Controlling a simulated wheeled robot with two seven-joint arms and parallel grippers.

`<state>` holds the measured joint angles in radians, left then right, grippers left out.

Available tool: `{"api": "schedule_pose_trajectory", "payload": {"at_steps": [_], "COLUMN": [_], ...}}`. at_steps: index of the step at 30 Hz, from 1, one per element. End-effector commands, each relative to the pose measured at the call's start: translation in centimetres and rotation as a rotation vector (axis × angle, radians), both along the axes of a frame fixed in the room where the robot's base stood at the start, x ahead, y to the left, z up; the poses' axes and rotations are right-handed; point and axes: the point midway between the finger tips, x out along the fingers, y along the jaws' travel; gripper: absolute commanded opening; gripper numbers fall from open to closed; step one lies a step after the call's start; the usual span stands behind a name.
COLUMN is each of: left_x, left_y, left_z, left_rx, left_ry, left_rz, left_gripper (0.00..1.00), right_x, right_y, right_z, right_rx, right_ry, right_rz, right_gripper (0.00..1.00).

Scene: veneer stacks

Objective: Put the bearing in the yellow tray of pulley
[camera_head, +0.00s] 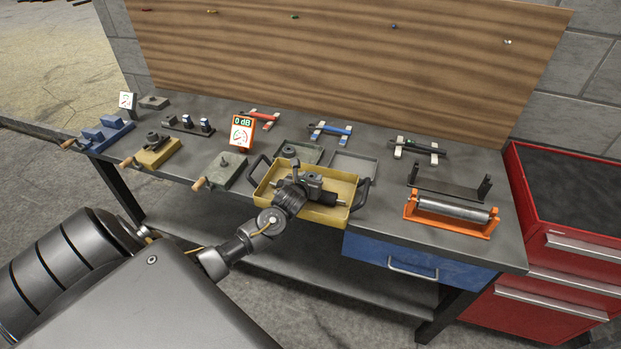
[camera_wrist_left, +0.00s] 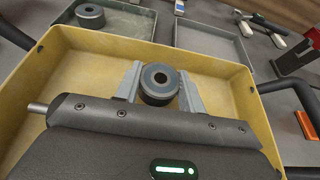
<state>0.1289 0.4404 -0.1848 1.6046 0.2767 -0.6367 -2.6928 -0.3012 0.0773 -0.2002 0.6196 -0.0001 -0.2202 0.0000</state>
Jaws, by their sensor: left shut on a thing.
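The yellow tray (camera_head: 312,212) stands at the front edge of the bench, with dark handles at its ends. My left gripper (camera_head: 296,168) reaches over it. In the left wrist view my left gripper (camera_wrist_left: 158,88) is shut on the bearing (camera_wrist_left: 157,76), a dark ring with a round hole, inside the walls of the yellow tray (camera_wrist_left: 225,82). I cannot tell whether the bearing touches the tray floor. A metal rod end (camera_wrist_left: 38,108) shows at the left beside the gripper body, which hides the near part of the tray. My right gripper is not in view.
A similar dark ring (camera_wrist_left: 90,15) sits in a grey tray (camera_wrist_left: 128,20) behind the yellow one. An empty grey tray (camera_head: 356,165) is beside it. An orange roller stand (camera_head: 450,221) is to the right. An orange 0 dB sign (camera_head: 242,130) stands at the left.

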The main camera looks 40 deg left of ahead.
Motion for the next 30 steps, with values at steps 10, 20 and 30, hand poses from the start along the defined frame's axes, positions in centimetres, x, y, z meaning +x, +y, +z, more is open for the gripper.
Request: {"api": "schedule_pose_trajectory", "payload": {"at_steps": [10, 20, 30], "left_x": [-0.2, -1.8, -7.8], "left_y": [-0.1, -0.7, -2.8], "left_z": [-0.5, 0.2, 2.8], "left_rx": [-0.001, 0.002, -0.001], "left_ry": [0.01, 0.008, 0.009], "left_rz": [-0.001, -0.003, -0.004], "left_gripper": [0.61, 0.61, 0.61], "right_x": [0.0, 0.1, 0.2], "right_y": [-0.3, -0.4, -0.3], "right_z": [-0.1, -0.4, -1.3], "right_rx": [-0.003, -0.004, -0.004], "right_ry": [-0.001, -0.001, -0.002], "right_rz": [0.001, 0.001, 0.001], "right_gripper": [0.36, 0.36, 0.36]}}
